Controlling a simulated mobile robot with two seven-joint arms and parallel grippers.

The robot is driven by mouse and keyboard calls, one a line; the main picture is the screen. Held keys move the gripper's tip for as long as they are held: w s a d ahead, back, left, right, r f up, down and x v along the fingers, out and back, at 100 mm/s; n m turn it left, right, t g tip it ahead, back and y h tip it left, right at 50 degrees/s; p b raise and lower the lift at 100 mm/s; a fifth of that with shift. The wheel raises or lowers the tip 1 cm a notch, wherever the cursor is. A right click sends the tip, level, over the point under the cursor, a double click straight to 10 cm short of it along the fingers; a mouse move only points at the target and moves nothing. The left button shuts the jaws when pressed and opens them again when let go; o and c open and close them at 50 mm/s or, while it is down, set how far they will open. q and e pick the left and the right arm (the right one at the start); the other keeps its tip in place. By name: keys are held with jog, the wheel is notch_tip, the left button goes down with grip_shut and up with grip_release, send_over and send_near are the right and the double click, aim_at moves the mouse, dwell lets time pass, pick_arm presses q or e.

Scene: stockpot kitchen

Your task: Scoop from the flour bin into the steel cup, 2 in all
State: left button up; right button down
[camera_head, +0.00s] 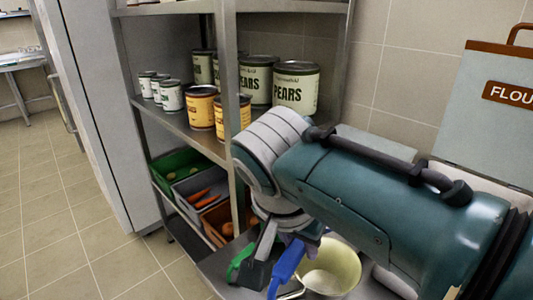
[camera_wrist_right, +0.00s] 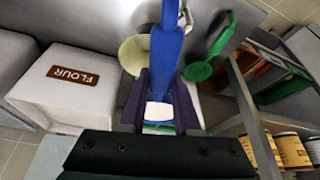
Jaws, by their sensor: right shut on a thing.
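My right gripper (camera_wrist_right: 162,105) is shut on the handle of a blue scoop (camera_wrist_right: 166,45), which runs up between the purple fingers in the right wrist view. In the head view the blue scoop (camera_head: 288,262) hangs below my right wrist. A FLOUR label marks the pale flour bin (camera_wrist_right: 72,98) at the left of the right wrist view. In the head view, a pale panel with the FLOUR label (camera_head: 480,92) stands at upper right. The bin's inside is hidden. I cannot make out the steel cup for certain. My left gripper is not in view.
A cream round vessel (camera_head: 345,263) with pale contents or bottom is beside the blue scoop. A green-handled utensil (camera_head: 240,262) lies left of it. A metal shelf (camera_head: 176,124) with cans and vegetable crates stands behind. The floor at left is clear.

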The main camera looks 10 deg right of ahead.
jog(key=shift+f+b, duration=2.3)
jog(key=shift+f, duration=0.05)
jog(key=shift+d+r+y+p, duration=0.1)
jog(key=shift+r+y+p, duration=0.3)
jog(key=shift+p, duration=0.6)
jog(key=s+d+m+t+y+b, duration=0.1)
jog(key=t+y+b, duration=0.2)
jog(key=b, duration=0.3)
jog(key=s+d+m+t+y+b, duration=0.1)
jog(key=m+t+y+b, duration=0.1)
jog(key=t+y+b, duration=0.2)
jog(key=s+d+m+t+y+b, duration=0.1)
jog(key=t+y+b, duration=0.3)
jog(key=b, duration=0.6)
jog(key=shift+s+d+f+m+t, duration=0.2)
jog(key=shift+d+m+t, duration=0.35)
jog(key=shift+t, duration=0.35)
